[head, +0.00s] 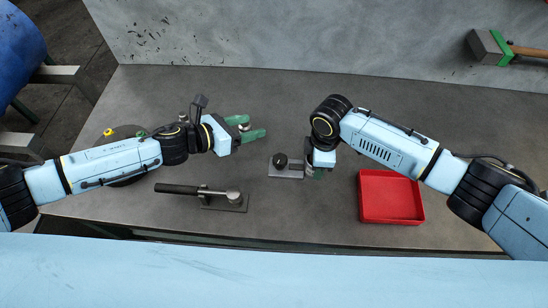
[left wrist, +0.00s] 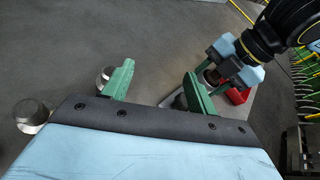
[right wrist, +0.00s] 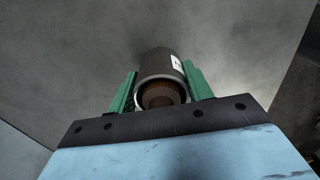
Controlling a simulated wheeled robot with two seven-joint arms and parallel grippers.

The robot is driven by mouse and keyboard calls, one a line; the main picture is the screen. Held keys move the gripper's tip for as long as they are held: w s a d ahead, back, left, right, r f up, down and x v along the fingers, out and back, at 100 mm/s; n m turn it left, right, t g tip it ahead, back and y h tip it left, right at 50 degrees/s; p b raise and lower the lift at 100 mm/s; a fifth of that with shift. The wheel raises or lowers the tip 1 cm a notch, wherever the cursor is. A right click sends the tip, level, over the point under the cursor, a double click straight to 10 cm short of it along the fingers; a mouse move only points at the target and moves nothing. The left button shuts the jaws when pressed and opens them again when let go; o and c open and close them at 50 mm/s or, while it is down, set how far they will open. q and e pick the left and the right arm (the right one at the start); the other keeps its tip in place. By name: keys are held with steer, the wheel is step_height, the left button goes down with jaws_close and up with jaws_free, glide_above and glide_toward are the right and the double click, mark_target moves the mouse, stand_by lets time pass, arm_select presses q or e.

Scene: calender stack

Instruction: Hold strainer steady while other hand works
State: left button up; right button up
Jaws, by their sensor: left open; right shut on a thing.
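No thing is plainly a strainer. My right gripper (head: 318,174) points down at the table, mostly hidden by its own wrist. In the right wrist view it is shut on a dark cylinder (right wrist: 160,62) with a white label, a pale rim and a brown inside. My left gripper (head: 246,128) is open over the middle of the table, its green fingers pointing right. A small metal cylinder (head: 243,126) shows by these fingers. In the left wrist view metal cylinders stand beside the left finger (left wrist: 104,76) and farther left (left wrist: 30,114); nothing is gripped.
A grey block with a dark knob (head: 281,161) stands left of my right gripper. A black-handled metal tool (head: 178,189) lies in front. A red tray (head: 391,198) is at right. The back middle is clear.

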mark_target(275, 161)
arm_select(q)
steer(key=s+a+f+m+g+h, duration=0.1)
steer(key=s+a+f+m+g, duration=0.25)
steer(key=s+m, duration=0.35)
steer(key=shift+n+g, duration=0.3)
steer(key=shift+g, duration=0.25)
steer(key=x, duration=0.7)
steer(key=r+x, duration=0.1)
steer(key=x, duration=0.3)
steer(key=shift+s+d, duration=0.35)
steer(key=shift+d, duration=0.2)
steer(key=c, duration=1)
steer(key=shift+s+t+h, duration=0.1)
steer(key=shift+t+h, duration=0.2)
